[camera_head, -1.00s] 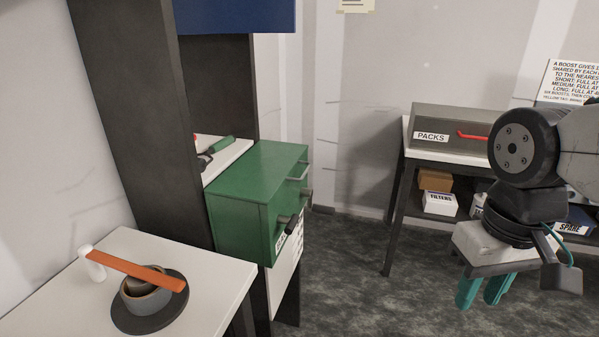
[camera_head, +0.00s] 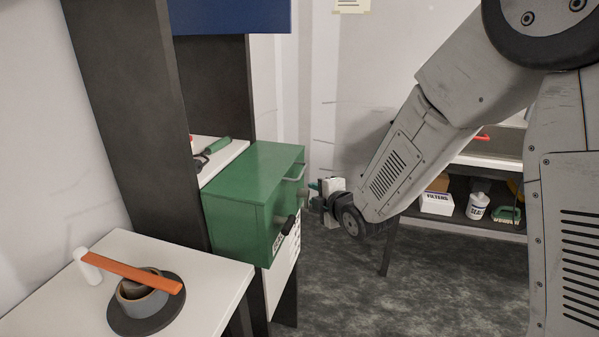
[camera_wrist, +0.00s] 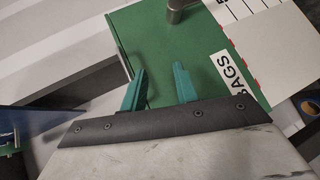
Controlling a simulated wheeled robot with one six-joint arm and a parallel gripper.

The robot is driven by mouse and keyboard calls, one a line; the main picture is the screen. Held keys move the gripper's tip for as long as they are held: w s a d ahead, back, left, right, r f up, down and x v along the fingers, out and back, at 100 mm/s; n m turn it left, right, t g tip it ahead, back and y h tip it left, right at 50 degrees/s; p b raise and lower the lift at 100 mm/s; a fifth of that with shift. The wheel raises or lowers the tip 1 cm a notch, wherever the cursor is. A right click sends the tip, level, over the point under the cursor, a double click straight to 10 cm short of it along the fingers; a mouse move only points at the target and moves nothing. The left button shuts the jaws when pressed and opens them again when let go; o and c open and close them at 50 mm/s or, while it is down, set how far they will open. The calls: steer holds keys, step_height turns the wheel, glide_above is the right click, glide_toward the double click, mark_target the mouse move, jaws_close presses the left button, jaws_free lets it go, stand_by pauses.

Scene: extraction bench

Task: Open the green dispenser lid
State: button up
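The green dispenser (camera_head: 238,205) is a box at the left middle of the head view, its lid looking closed. My gripper (camera_head: 314,187) is just right of that front. In the wrist view my gripper's two teal fingers (camera_wrist: 160,88) are apart and empty, over the dispenser's green face (camera_wrist: 150,45). A grey knob (camera_wrist: 178,8) shows at the top edge, beyond the fingertips. The BAGS label (camera_wrist: 240,68) is to their right.
A white table (camera_head: 215,285) at the front left bears a dark plate, a bowl and an orange strip. A dark upright panel (camera_head: 130,110) stands behind. A shelf unit at the back holds a FILTERS box (camera_head: 436,204). The floor below my gripper is open.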

steer(key=w+a+r+n+t+y, duration=0.1)
steer(key=w+a+r+n+t, duration=0.1)
steer(key=w, duration=0.5)
steer(key=shift+w+a+r+n, duration=0.4)
steer(key=shift+a+r, duration=0.05)
steer(key=shift+a, duration=0.55)
steer(key=shift+s, duration=0.1)
jaws_close()
